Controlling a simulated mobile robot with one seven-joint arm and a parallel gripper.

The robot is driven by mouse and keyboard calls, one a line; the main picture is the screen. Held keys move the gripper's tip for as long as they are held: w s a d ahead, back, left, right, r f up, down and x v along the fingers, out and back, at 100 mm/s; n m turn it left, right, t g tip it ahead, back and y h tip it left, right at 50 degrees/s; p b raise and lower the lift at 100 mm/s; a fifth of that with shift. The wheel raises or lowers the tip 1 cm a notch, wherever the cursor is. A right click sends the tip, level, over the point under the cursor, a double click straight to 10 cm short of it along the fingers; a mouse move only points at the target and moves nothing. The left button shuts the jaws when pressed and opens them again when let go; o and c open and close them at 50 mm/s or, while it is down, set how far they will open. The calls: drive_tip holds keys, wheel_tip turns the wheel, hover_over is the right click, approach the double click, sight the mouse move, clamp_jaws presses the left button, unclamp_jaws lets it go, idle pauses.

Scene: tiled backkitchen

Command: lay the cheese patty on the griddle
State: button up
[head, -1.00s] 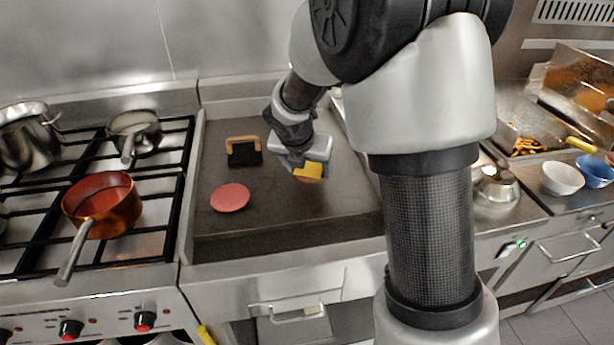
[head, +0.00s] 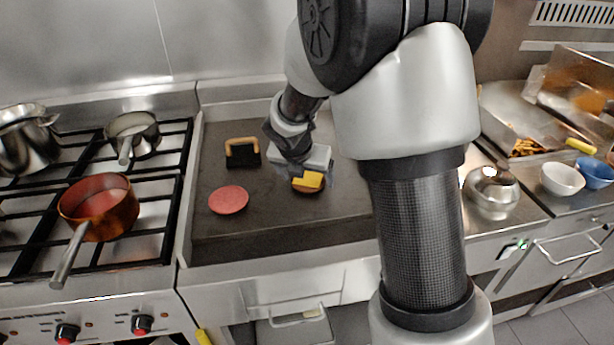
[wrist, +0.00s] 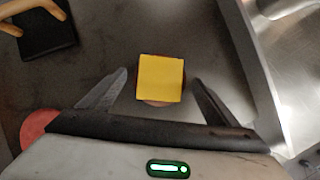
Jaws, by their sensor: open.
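The cheese patty (head: 308,182), a brown patty topped with a square yellow cheese slice, lies on the right part of the dark griddle (head: 270,225). In the wrist view the cheese patty (wrist: 160,78) sits just beyond and between the fingertips, with a gap on each side. My gripper (wrist: 160,80) is open and empty; in the head view it hangs over the griddle just behind the patty, its fingers partly hidden.
A pink-red raw patty (head: 228,200) lies left on the griddle, and a black press with a wooden handle (head: 242,152) stands behind it. A copper pan (head: 100,208) is on the stove at left. The griddle's front is clear.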

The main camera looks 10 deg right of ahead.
drive_tip(key=s+r+m+p, duration=0.3)
drive_tip(key=s+r+m, duration=0.65)
drive_tip(key=r, duration=0.65)
drive_tip(key=s+r+m+y, duration=0.1)
drive_tip(key=s+m, duration=0.9)
drive_tip(key=s+r+m+y, duration=0.1)
drive_tip(key=s+r+m, duration=0.1)
drive_tip(key=s+m, duration=0.8)
drive_tip(key=shift+d+r+m+y, duration=0.3)
drive_tip(key=shift+d+m+y, duration=0.15)
drive_tip(key=shift+m, duration=0.1)
